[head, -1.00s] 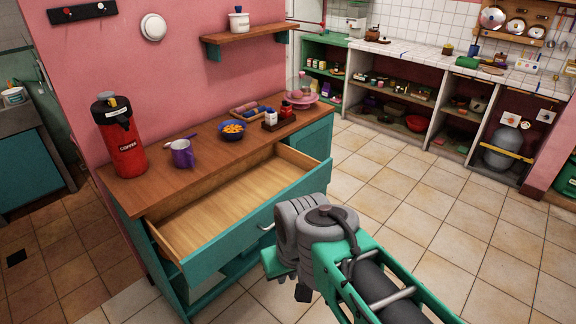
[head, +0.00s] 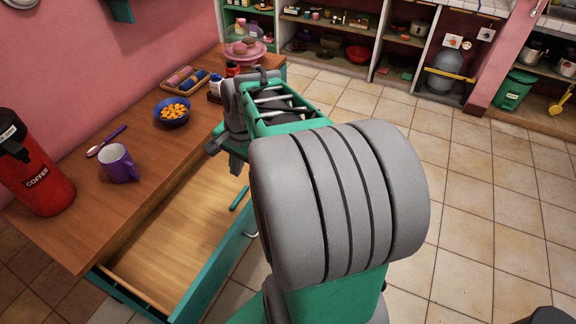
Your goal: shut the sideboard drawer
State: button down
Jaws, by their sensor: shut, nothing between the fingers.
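The sideboard drawer (head: 185,235) is pulled out, with a pale wooden inside and a teal front (head: 215,270). A bit of its metal handle shows beside my arm. The sideboard (head: 75,215) has a brown wooden top. My arm covers the drawer's far right end and part of its front. My gripper (head: 236,165) is shut and empty, seen above the drawer's far part, near the sideboard top's front edge. I cannot tell whether it touches anything. A short teal bar (head: 240,198) shows below it; I cannot tell what it belongs to.
On the top stand a red coffee flask (head: 35,175), a purple mug (head: 119,164), a blue bowl (head: 172,112) of orange bits, a tray (head: 183,78) and small bottles (head: 215,85). Tiled floor (head: 470,220) at right is clear. Open shelves line the back.

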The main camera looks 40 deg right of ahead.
jog(key=s+d+f+m, duration=0.2)
jog(key=d+f+m, duration=0.1)
jog(key=d+m, duration=0.4)
jog(key=s+d+f+m+t+y, duration=0.1)
jog(key=s+d+f+m, duration=0.15)
jog(key=d+m, duration=0.45)
jog(key=s+d+f+m, duration=0.2)
jog(key=d+f+m, duration=0.2)
jog(key=d, duration=0.6)
jog(key=w+a+f, duration=0.2)
jog(key=w+f, duration=0.5)
jog(key=f, duration=0.2)
jog(key=shift+w+a, duration=0.25)
jog(key=shift+w, duration=0.05)
